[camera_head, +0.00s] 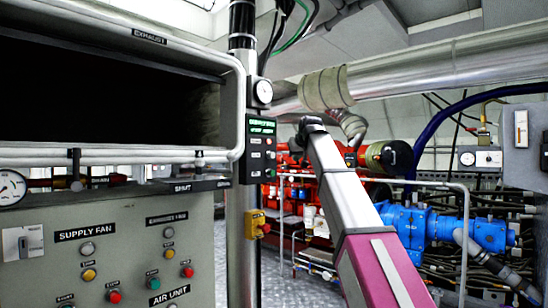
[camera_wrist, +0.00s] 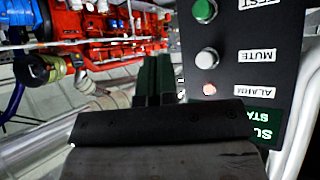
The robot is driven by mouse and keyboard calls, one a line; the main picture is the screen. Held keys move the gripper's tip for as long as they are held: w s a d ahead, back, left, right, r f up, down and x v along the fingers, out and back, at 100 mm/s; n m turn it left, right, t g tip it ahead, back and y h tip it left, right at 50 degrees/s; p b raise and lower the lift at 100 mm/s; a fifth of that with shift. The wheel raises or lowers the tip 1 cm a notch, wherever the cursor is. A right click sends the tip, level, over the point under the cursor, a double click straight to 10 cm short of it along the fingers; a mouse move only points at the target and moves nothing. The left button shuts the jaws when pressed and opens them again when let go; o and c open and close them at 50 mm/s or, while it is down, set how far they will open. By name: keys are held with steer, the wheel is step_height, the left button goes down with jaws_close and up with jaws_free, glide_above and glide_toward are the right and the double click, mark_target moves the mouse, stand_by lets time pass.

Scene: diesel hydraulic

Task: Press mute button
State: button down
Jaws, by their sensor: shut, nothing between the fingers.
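A black control panel (camera_head: 256,150) with a green header is mounted on the vertical post in the head view. In the wrist view the panel (camera_wrist: 262,70) appears upside down at the right. Its white button labelled MUTE (camera_wrist: 207,59) sits between a lit ALARM lamp (camera_wrist: 208,89) and a green TEST button (camera_wrist: 204,11). My gripper (camera_wrist: 153,62) is shut and empty, with its dark fingers left of the button in that view. I see no contact with the button. In the head view my arm ends right of the panel, and the fingers are hard to make out.
A grey supply fan panel (camera_head: 120,250) with several buttons stands at the left. A yellow switch box (camera_head: 255,223) hangs on the post below the black panel. A silver pipe (camera_head: 430,68) runs overhead. Red and blue machinery (camera_head: 440,226) lies behind my arm.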

steer(key=shift+w+a, duration=0.15)
steer(key=w+a, duration=0.5)
steer(key=a, duration=0.1)
steer(key=shift+a, duration=0.4)
steer(key=shift+w+a, duration=0.1)
steer(key=shift+w, duration=0.1)
stand_by(1.8)
steer(key=shift+w+a, duration=0.15)
steer(key=shift+a, duration=0.05)
steer(key=shift+w+a, duration=0.3)
steer(key=shift+a, duration=0.1)
stand_by(1.0)
stand_by(0.3)
steer(key=shift+s+d, duration=0.6)
steer(key=shift+d, duration=0.1)
steer(key=shift+s+d, duration=0.8)
steer(key=shift+d, duration=0.2)
steer(key=shift+s+d, duration=0.75)
steer(key=shift+d, duration=0.25)
